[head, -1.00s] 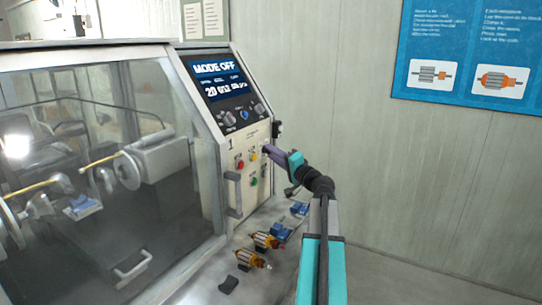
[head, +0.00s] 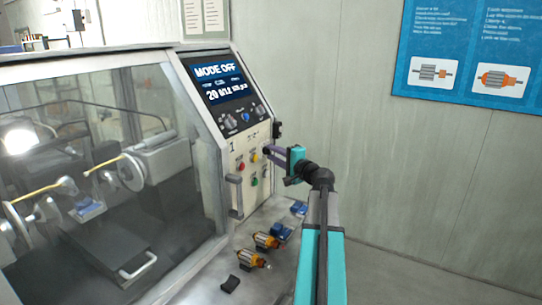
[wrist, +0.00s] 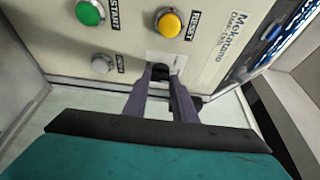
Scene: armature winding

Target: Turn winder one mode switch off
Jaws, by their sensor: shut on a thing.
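The winder (head: 232,195) stands at the left with a sloped screen (head: 220,80) that reads "MODE OFF". A "1" is marked on its cream front panel. My gripper (head: 267,150) reaches the panel's right part from the right. In the wrist view my gripper (wrist: 161,78) has its two purple-grey fingers closed around a small black switch knob (wrist: 160,72) on a pale label plate. The fingers hide part of the knob and the label is too small to read, so its exact setting is unclear.
Near the knob are a yellow RESET button (wrist: 169,24), a green START button (wrist: 90,12) and a small grey knob (wrist: 102,64). A red button (head: 241,167) is further left. Armatures (head: 252,258) lie on the ledge below. A door handle (head: 236,196) stands at the panel's left edge.

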